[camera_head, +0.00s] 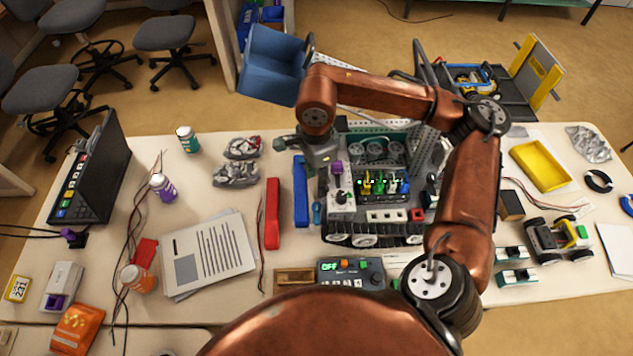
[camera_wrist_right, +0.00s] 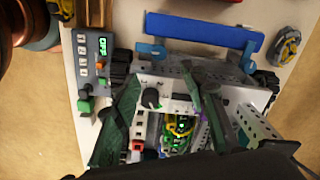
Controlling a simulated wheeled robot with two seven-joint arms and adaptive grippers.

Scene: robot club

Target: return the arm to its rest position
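My right arm, copper-coloured, arches over the table in the head view, with its elbow to the right and its wrist above the tracked machine. My right gripper (camera_head: 303,165) is above the left part of the tracked machine (camera_head: 390,228). Its dark green fingers stand apart in the right wrist view (camera_wrist_right: 160,82), with nothing seen held between them. A white panel with a black knob (camera_wrist_right: 151,98) is below the fingers. My left gripper is not in view.
A blue bin (camera_head: 272,65) stands behind the wrist. Beside the machine lie a blue bar (camera_head: 301,190) and a red bar (camera_head: 272,213). A control box (camera_head: 350,272) reading OFF sits in front. Papers (camera_head: 208,255), bottles and an open laptop (camera_head: 92,175) are on the left.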

